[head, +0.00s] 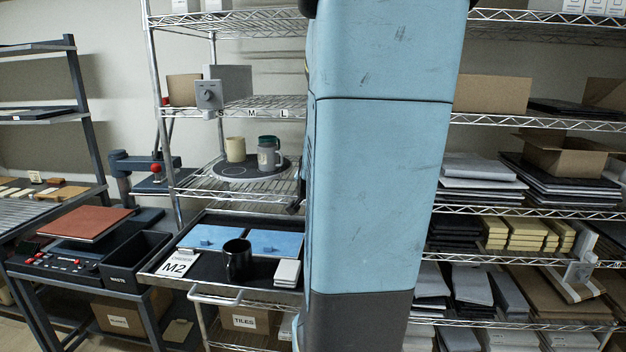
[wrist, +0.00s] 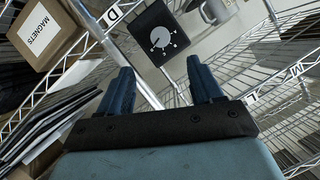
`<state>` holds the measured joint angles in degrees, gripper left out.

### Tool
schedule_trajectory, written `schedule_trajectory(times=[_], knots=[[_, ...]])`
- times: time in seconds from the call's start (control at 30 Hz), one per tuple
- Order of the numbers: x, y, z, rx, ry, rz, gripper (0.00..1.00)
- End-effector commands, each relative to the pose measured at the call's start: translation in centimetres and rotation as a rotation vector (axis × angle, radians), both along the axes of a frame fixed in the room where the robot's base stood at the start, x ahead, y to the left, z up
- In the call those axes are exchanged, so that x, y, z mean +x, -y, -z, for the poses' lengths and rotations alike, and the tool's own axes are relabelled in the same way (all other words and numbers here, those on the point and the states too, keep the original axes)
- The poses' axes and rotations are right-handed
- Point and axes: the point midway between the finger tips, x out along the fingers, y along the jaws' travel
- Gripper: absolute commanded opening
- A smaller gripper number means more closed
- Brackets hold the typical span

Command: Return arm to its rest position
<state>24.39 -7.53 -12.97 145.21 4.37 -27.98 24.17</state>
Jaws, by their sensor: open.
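My gripper (wrist: 162,82) shows in the wrist view with its two dark blue fingers spread apart and nothing between them. It is tilted relative to the shelving beyond. In the head view my blue arm fills the centre as a tall column, and I cannot make out the gripper there. A black mug (head: 238,260) stands upright on a dark tray (head: 200,283) on the cart, apart from my arm. A cream mug (head: 235,149) and a grey mug with a green top (head: 269,153) stand on a round dark plate (head: 236,172) on the wire shelf.
Wire shelving with stacked tiles (head: 512,234) and an open carton (head: 562,156) stands right of my arm. A press (head: 82,224) and a waste bin (head: 134,262) are at left.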

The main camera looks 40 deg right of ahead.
Motion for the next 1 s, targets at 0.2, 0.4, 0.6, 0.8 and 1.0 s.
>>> schedule_trajectory(times=[0.2, 0.4, 0.6, 0.8, 1.0], knots=[[-0.3, -0.3, -0.2, -0.001, 0.001, 0.000, 0.65], [-0.3, -0.3, -0.2, -0.001, 0.001, 0.000, 0.65], [-0.3, -0.3, -0.2, -0.001, 0.001, 0.000, 0.65], [-0.1, -1.1, -0.4, 0.003, -0.014, -0.022, 0.65], [0.5, -7.2, -1.5, 0.026, -0.129, -0.182, 0.65]])
